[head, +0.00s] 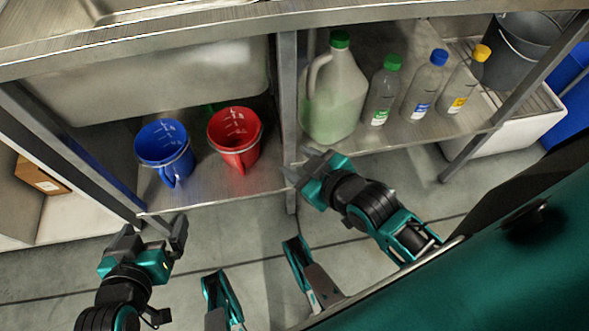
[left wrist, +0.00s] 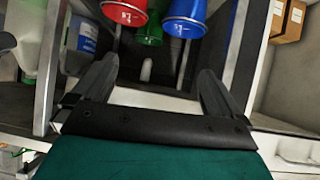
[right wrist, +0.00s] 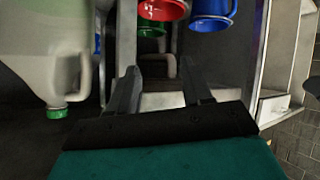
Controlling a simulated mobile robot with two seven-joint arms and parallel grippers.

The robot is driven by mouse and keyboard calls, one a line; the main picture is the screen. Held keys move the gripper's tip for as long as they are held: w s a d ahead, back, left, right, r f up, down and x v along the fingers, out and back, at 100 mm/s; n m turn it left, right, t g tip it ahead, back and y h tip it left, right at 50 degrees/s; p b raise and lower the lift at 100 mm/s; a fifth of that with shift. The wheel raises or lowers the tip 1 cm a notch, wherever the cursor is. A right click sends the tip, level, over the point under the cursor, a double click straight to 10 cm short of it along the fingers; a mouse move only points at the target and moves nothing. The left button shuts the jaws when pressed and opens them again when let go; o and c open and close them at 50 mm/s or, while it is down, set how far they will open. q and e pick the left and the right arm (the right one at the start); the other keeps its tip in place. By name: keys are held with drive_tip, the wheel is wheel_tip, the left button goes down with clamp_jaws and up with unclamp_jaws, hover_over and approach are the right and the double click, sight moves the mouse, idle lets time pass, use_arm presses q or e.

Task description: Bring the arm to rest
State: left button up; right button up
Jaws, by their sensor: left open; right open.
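My left gripper (head: 153,234) is open and empty in the head view, in front of the lower shelf and below the blue bucket. Its spread fingers also show in the left wrist view (left wrist: 157,85), with nothing between them. My right gripper (head: 302,165) is open and empty, near the middle post and the front edge of the shelf, below the white jug. Its fingers show apart in the right wrist view (right wrist: 158,75). Neither gripper visibly holds anything.
A blue bucket (head: 164,147) and a red bucket (head: 236,138) stand on the left shelf. A white jug (head: 335,95) and several capped bottles (head: 382,90) stand on the right shelf. A metal post (head: 287,100) divides the shelves. The floor in front (head: 230,235) is clear.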

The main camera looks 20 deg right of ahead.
use_arm(q)
drive_tip(key=shift+r, duration=0.1)
use_arm(e)
drive_tip(key=a+m, duration=0.1)
drive_tip(key=s+a+m+g, duration=0.1)
drive_tip(key=shift+s+r+m+y, duration=0.15)
drive_tip(key=shift+s+m+y, duration=0.15)
drive_tip(key=shift+y, duration=0.1)
drive_tip(key=shift+w, duration=0.1)
use_arm(q)
drive_tip(key=s+a+r+y+p, duration=0.1)
drive_tip(key=a+r+p, duration=0.3)
drive_tip(key=r+p, duration=0.9)
drive_tip(key=s+p, duration=0.1)
drive_tip(key=p, duration=0.5)
use_arm(e)
drive_tip(key=s+d+r+h, duration=0.1)
drive_tip(key=s+d+r, duration=0.1)
drive_tip(key=r, duration=1.1)
drive_tip(key=shift+d, duration=0.9)
use_arm(q)
drive_tip(key=shift+d, duration=0.1)
use_arm(e)
drive_tip(key=shift+o, duration=0.2)
